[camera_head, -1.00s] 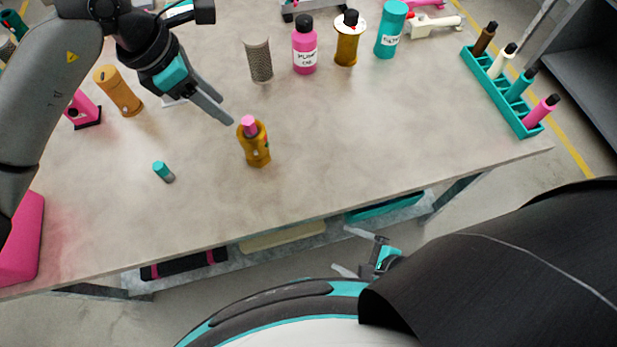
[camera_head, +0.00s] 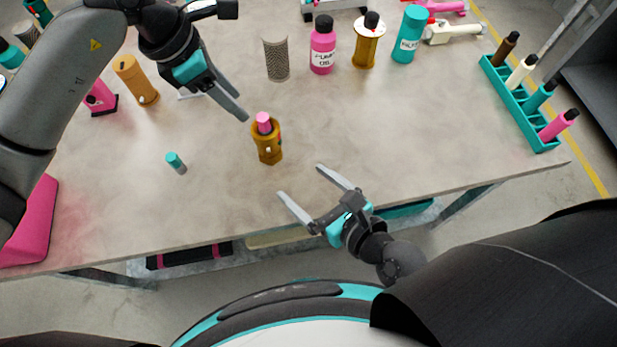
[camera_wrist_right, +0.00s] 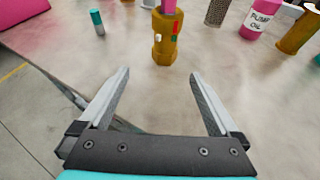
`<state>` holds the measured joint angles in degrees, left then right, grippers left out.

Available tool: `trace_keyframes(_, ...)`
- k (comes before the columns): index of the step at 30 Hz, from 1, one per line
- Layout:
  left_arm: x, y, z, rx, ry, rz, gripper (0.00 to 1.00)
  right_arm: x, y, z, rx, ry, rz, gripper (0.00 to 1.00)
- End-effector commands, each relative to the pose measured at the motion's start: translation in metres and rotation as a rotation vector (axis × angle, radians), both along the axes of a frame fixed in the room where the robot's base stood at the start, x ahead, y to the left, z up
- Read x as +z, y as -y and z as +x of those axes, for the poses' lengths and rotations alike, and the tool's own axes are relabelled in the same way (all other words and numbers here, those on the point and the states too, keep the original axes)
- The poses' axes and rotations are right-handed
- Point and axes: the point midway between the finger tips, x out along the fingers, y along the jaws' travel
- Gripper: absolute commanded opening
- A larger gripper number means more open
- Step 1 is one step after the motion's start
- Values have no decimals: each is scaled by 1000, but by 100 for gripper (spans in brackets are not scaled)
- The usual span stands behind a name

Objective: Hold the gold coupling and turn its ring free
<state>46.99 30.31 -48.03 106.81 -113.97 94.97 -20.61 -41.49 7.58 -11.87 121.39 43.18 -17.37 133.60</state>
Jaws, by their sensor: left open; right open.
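The gold coupling (camera_head: 267,146) stands upright on the table with a pink part (camera_head: 263,121) at its top. It also shows ahead of the fingers in the right wrist view (camera_wrist_right: 164,45), with small red, white and green marks on its side. My left gripper (camera_head: 238,112) is behind and left of the coupling, close to it but apart, with open jaws. My right gripper (camera_head: 300,186) is open and empty at the table's front edge, in front of the coupling and slightly right. Its fingers point toward the coupling. I cannot clearly make out the ring.
A small teal-capped cylinder (camera_head: 176,162) stands left of the coupling. A mesh cylinder (camera_head: 276,60), a pink pump oil bottle (camera_head: 322,48), a gold spool (camera_head: 366,45) and a teal bottle (camera_head: 408,38) stand behind. A teal rack (camera_head: 522,105) is at right. The table between is clear.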

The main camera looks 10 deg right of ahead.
Motion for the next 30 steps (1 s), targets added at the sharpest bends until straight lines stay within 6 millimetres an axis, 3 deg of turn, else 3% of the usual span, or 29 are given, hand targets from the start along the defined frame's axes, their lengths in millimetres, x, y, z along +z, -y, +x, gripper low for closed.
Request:
trace_keyframes(11, 0, 0, 0, 0, 0, 0, 50, -4, -5, 23, -17, 22, -43, 98)
trace_keyframes(30, 0, 0, 0, 0, 0, 0, 50, -43, -45, 107, -15, 21, -44, 98)
